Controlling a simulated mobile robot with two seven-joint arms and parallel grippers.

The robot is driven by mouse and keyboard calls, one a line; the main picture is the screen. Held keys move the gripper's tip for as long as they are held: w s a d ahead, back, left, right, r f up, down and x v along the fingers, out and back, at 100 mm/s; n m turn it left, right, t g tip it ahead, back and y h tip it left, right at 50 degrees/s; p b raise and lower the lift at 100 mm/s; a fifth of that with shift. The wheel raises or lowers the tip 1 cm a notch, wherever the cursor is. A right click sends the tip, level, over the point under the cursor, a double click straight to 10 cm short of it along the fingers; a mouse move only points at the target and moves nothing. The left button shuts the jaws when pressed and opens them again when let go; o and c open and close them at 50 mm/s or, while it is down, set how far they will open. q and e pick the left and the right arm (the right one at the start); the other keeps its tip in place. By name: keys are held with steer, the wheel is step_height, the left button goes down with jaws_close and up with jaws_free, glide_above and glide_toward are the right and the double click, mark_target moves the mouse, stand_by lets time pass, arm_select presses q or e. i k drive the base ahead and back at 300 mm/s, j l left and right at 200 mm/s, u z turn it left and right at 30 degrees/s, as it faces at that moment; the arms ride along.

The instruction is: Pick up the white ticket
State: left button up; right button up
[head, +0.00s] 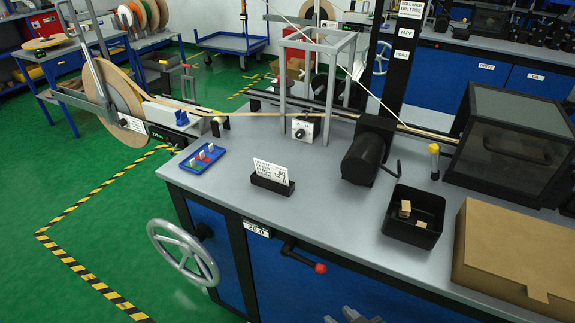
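The white ticket (271,172) is a small printed card. It stands upright in a black block holder (272,185) on the grey bench top, left of the black motor. Its lower edge is hidden in the holder. My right gripper (352,315) shows only as a few grey parts at the bottom edge of the head view. It is in front of the bench, well below and to the right of the ticket, and apart from it. Its fingers are too cut off to tell open from shut. My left gripper is not in view.
A blue tray (190,167) with small pieces lies left of the ticket. A black motor (364,158), a black bin (427,236) with tan blocks and a cardboard box (505,250) stand to the right. A handwheel (183,255) and a red-knobbed lever (320,268) stick out in front.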

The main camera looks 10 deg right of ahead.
mark_target(279, 174)
steer(key=i+j+z, duration=0.3)
steer(key=j+z, duration=0.35)
steer(key=i+j+z, duration=0.15)
steer(key=j, duration=0.25)
steer(key=j+z, duration=0.1)
steer(key=j, duration=0.35)
